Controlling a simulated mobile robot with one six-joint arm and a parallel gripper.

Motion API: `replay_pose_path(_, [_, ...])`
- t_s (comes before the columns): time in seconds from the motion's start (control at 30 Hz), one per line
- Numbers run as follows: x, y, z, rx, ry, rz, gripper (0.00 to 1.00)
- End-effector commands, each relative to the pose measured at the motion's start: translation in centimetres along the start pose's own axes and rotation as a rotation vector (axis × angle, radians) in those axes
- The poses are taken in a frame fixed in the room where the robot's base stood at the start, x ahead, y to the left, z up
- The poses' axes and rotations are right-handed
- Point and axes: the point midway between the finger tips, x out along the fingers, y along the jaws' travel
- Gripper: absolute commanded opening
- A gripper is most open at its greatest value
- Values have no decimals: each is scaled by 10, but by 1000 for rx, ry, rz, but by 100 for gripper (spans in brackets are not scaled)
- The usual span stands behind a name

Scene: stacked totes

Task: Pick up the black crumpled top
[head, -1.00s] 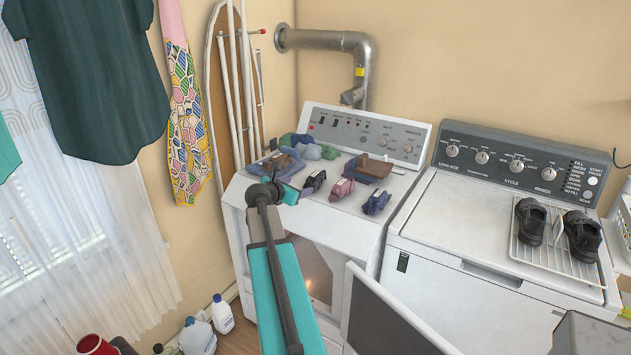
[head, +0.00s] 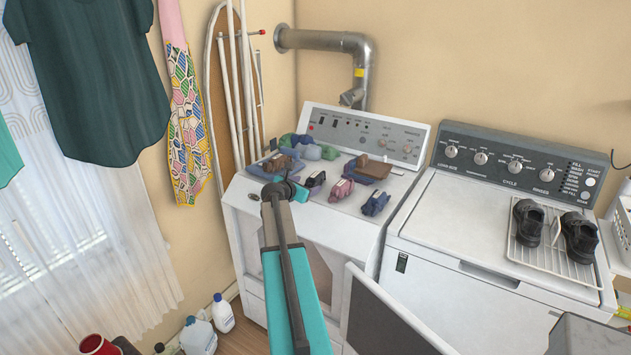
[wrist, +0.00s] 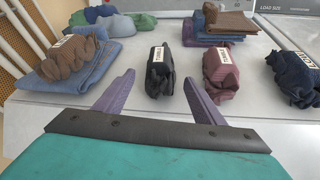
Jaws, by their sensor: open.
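The black crumpled top (wrist: 160,72) is a small dark bundle with a white label, on top of the white dryer near its front edge. It lies straight ahead of my gripper (wrist: 158,80) in the wrist view, beyond and between the two purple fingertips. The fingers are open and nothing is held. In the head view the black top (head: 315,180) shows just right of my gripper (head: 296,187), partly covered by it.
A mauve bundle (wrist: 220,76) lies close on the right, and a navy bundle (wrist: 291,78) farther right. A brown bundle (wrist: 68,58) sits on folded blue cloth at left. Green bundles (wrist: 102,16) and a folded stack (wrist: 222,28) lie behind. The control panel (head: 368,133) rises at the back.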

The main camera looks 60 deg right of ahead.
Motion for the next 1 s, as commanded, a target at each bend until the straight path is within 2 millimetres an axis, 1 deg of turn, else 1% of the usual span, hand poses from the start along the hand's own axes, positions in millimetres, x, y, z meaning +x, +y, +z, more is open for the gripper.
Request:
replay_pose_path(0.1, [5, 0, 0, 0, 0, 0, 63])
replay_pose_path(0.43, [5, 0, 0, 0, 0, 0, 63])
replay_pose_path(0.57, [8, 0, 0, -1, 0, 0, 63])
replay_pose_path(0.77, [22, 1, 0, -2, 1, -2, 63])
replay_pose_path(1.0, [45, 3, -1, -1, 1, 0, 63])
